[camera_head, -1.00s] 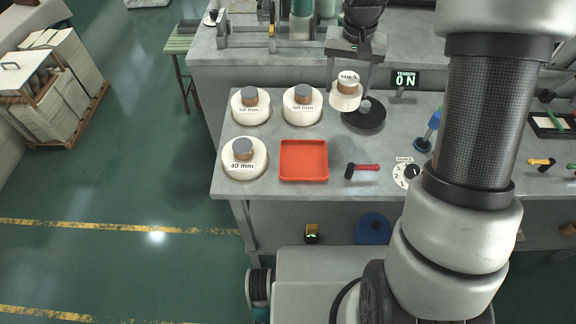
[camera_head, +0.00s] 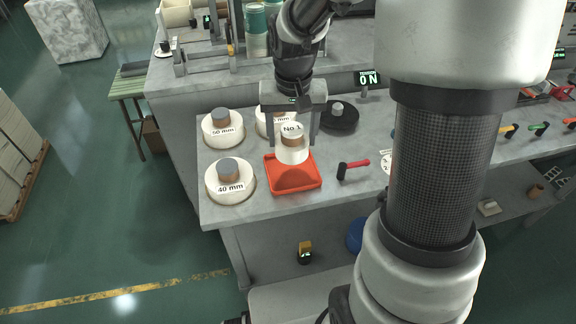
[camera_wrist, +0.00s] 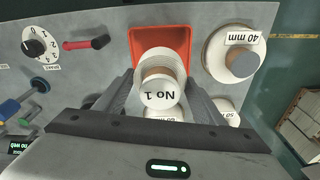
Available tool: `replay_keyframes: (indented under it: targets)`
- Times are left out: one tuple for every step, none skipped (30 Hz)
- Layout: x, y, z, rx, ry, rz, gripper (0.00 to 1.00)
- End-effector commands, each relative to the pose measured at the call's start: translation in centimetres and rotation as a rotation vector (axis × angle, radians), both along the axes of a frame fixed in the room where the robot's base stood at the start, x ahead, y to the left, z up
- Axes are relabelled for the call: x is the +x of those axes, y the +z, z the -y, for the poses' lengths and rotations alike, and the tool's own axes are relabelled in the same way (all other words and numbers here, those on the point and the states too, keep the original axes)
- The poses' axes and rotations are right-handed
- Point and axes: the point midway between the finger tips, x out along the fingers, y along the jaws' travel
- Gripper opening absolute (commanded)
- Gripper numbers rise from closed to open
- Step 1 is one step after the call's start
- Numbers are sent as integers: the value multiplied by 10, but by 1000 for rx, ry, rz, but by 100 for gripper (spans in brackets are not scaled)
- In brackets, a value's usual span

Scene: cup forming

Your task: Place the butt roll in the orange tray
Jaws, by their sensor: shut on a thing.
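The butt roll (camera_head: 292,150) is a white roll with a brown core and a "No.1" label on top. My gripper (camera_head: 292,138) is shut on it, with one finger on each side. In the wrist view the roll (camera_wrist: 160,95) sits upright between the fingers, its label facing the camera. The orange tray (camera_head: 312,182) is a shallow square tray on the grey bench. The roll overlaps the tray's back part in the head view and covers part of it. In the wrist view the tray (camera_wrist: 182,40) shows beyond the roll. Whether the roll touches the tray floor is hard to tell.
A 40 mm roll (camera_head: 229,182) stands left of the tray and a 50 mm roll (camera_head: 222,128) behind that. Another roll (camera_head: 263,122) is partly hidden behind my gripper.

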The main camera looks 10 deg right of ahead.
Motion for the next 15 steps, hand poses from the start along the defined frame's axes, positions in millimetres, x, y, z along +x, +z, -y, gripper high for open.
replay_keyframes:
  targets:
    - [-1,-13,0,0,0,-4,38]
    - [-1,-18,0,0,0,-4,38]
    - [0,-24,0,0,0,-3,38]
    - [0,-27,0,0,0,-3,38]
    - [0,-30,0,0,0,-2,38]
    - [0,-32,0,0,0,0,38]
    - [1,-34,0,0,0,0,38]
    - [1,-36,0,0,0,0,38]
    - [0,-39,0,0,0,-1,38]
    - [0,-42,0,0,0,-2,38]
    - [0,-46,0,0,0,-2,38]
    - [0,-52,0,0,1,-3,38]
    - [-1,-57,0,1,0,-4,38]
    - [0,-61,0,1,0,-3,38]
    - [0,-67,0,1,0,-3,38]
